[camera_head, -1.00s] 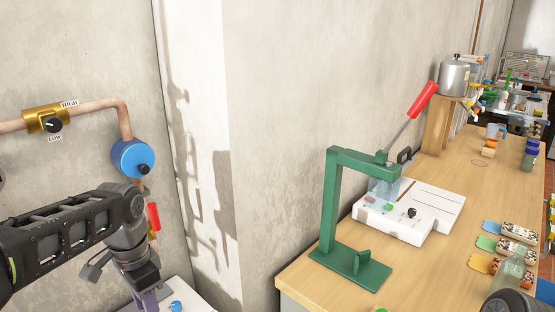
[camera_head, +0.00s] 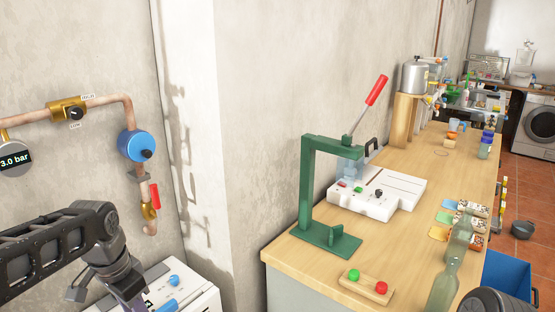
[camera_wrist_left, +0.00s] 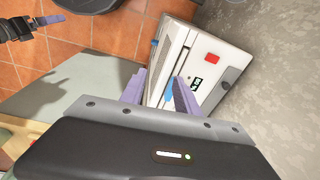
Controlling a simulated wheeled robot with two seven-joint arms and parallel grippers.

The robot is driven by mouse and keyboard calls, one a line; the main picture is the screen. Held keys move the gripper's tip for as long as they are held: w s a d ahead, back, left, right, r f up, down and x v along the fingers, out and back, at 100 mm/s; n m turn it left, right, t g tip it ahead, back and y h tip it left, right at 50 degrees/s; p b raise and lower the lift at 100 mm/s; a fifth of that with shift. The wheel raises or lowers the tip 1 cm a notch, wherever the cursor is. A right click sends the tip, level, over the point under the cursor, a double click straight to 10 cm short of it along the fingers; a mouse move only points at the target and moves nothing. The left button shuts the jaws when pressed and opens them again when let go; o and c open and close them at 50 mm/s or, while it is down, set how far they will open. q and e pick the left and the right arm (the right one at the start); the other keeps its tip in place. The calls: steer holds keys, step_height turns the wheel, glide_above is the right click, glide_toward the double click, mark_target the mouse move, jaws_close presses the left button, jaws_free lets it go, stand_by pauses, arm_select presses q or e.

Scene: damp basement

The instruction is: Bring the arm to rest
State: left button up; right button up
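My left arm enters the camera_head view from the left, bent over a white box (camera_head: 205,296) with blue knobs. Its gripper is mostly cut off at the bottom edge there. In the left wrist view my left gripper (camera_wrist_left: 160,77) has its two purple fingers apart. No held object shows between them; the white box with a blue knob and a red patch (camera_wrist_left: 211,58) lies beyond them. A dark part of my right arm shows at the bottom right of the head view. My right gripper (camera_wrist_left: 34,24) appears at the upper left of the wrist view; its opening is unclear.
Copper pipes with a blue round part (camera_head: 132,146), a red-handled valve (camera_head: 154,197) and a gauge (camera_head: 14,158) run along the left wall. A wooden bench (camera_head: 400,234) holds a green press frame (camera_head: 309,185), a white device (camera_head: 401,198), a button block (camera_head: 366,287) and bottles.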

arm_select(q)
steer(key=w+d+f+n+t+h, duration=0.2)
steer(key=w+d+f+t, duration=0.1)
steer(key=w+d+f, duration=0.35)
steer(key=s+d+f+n+h, duration=0.1)
steer(key=d+f+n, duration=0.1)
steer(key=d+f, duration=0.45)
steer(key=s+d+f+n, duration=0.1)
steer(key=d+f+n, duration=0.15)
steer(key=f, duration=0.65)
steer(key=s+d+f+g, duration=0.1)
steer(key=s+d+f, duration=0.2)
steer(key=s+f, duration=0.2)
steer(key=s+d+f+g, duration=0.1)
steer(key=s+d+f, duration=0.2)
steer(key=s, duration=0.7)
steer(key=s+d+f+n+g+h, duration=0.1)
steer(key=s+d+f, duration=0.2)
steer(key=s+f, duration=0.4)
steer(key=shift+s+f+g, duration=0.35)
steer(key=shift+f+g, duration=0.05)
